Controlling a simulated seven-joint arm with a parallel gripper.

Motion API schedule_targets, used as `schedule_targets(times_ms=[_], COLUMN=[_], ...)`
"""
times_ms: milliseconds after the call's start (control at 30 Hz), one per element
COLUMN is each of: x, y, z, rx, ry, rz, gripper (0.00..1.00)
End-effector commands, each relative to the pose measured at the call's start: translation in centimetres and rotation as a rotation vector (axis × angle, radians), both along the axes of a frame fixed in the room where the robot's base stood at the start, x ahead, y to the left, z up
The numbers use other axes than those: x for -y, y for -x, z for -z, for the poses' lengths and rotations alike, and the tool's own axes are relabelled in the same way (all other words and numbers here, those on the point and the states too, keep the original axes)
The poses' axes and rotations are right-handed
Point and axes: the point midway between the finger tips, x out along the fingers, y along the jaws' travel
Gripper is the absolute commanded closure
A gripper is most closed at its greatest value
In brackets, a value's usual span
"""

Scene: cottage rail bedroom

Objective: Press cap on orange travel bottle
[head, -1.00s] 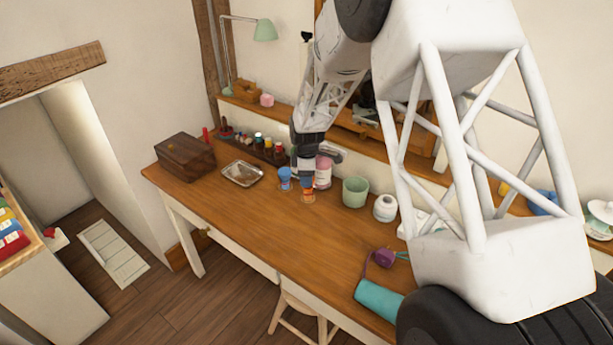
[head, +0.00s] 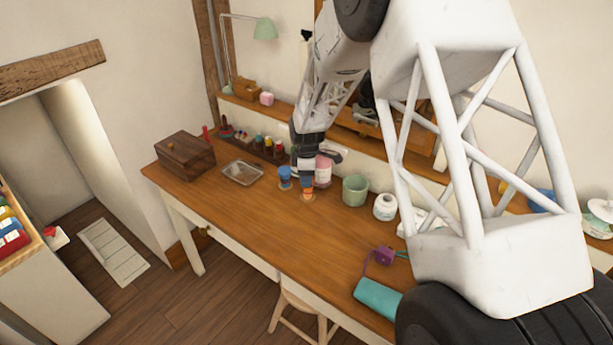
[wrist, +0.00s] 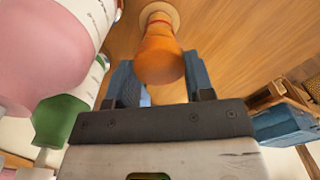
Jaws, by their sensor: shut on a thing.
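The orange travel bottle (head: 307,193) stands upright on the desk, beside the blue bottle (head: 285,178) and in front of the pink bottle (head: 323,171). My gripper (head: 306,181) reaches down from above and is at the top of the orange bottle. In the wrist view its two blue fingers (wrist: 158,84) are on either side of the rounded near end of the orange bottle (wrist: 160,55). The far end meets a pale round disc (wrist: 160,14). I cannot tell where cap and bottle meet, or whether the cap is fully seated.
The green cup (head: 355,190) and a white round jar (head: 385,206) stand to the right. A metal tray (head: 242,173), a wooden box (head: 186,158) and a rack of small bottles (head: 262,148) are to the left. The front middle of the desk (head: 270,225) is clear.

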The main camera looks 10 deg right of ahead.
Motion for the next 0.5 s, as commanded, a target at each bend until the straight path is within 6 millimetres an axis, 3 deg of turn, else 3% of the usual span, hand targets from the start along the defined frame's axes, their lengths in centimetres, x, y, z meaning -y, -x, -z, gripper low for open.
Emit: schedule_targets(times_ms=[500], x=[0.0], y=[0.0], z=[0.48], rx=[0.0], ry=[0.0], rz=[0.0], gripper=[0.73])
